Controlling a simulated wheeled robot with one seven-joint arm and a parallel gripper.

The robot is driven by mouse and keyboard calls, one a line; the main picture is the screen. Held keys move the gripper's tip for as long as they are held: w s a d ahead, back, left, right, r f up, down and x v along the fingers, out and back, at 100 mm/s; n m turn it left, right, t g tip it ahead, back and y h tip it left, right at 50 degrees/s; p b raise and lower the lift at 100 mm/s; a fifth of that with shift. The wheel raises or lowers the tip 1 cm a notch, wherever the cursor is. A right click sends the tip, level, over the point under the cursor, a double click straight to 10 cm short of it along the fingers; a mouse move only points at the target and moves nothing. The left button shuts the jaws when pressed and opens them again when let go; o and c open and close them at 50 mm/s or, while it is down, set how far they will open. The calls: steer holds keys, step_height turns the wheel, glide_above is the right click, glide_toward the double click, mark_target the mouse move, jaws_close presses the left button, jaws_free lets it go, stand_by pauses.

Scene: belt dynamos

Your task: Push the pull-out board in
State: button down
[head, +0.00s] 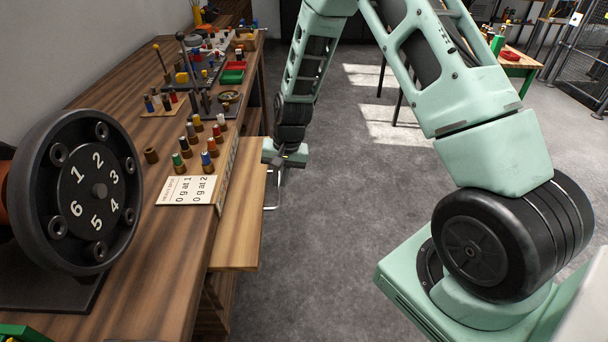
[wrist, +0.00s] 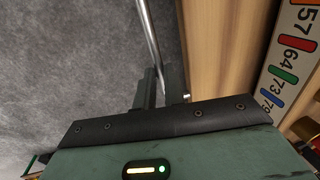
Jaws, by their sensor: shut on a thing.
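The pull-out board (head: 240,225) is a light wooden panel sticking out from the right side of the workbench. A metal bar handle (head: 272,207) stands on its outer edge. My gripper (head: 287,163) is at the far end of this handle, outside the board's edge. In the wrist view the board (wrist: 222,45) lies right of the fingers, and the handle bar (wrist: 149,35) runs down between them. My gripper (wrist: 153,88) is shut on the handle there. The exact finger contact is partly hidden by the gripper body.
The workbench (head: 155,245) carries a numbered black wheel (head: 98,190), a lettered card (head: 188,190) and several coloured pegs. The grey floor (head: 330,240) right of the board is clear.

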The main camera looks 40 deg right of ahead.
mark_target(251, 181)
steer(key=w+a, duration=0.1)
steer(key=a, duration=0.1)
steer(key=w+a, duration=0.3)
steer(key=a, duration=0.1)
steer(key=shift+w+a, duration=0.15)
steer(key=shift+a, duration=0.1)
steer(key=shift+r, duration=0.1)
steer(key=c, duration=1.5)
jaws_free()
steer(key=shift+d, duration=0.1)
steer(key=shift+d+r, duration=0.15)
steer(key=shift+r, duration=0.2)
steer(key=d+r, duration=0.1)
steer(key=r, duration=0.4)
steer(key=s+r, duration=0.1)
steer(key=r, duration=0.5)
steer(key=s+d+r+b, duration=0.1)
steer(key=r, duration=0.4)
steer(key=shift+d+r, duration=0.15)
steer(key=shift+d, duration=0.15)
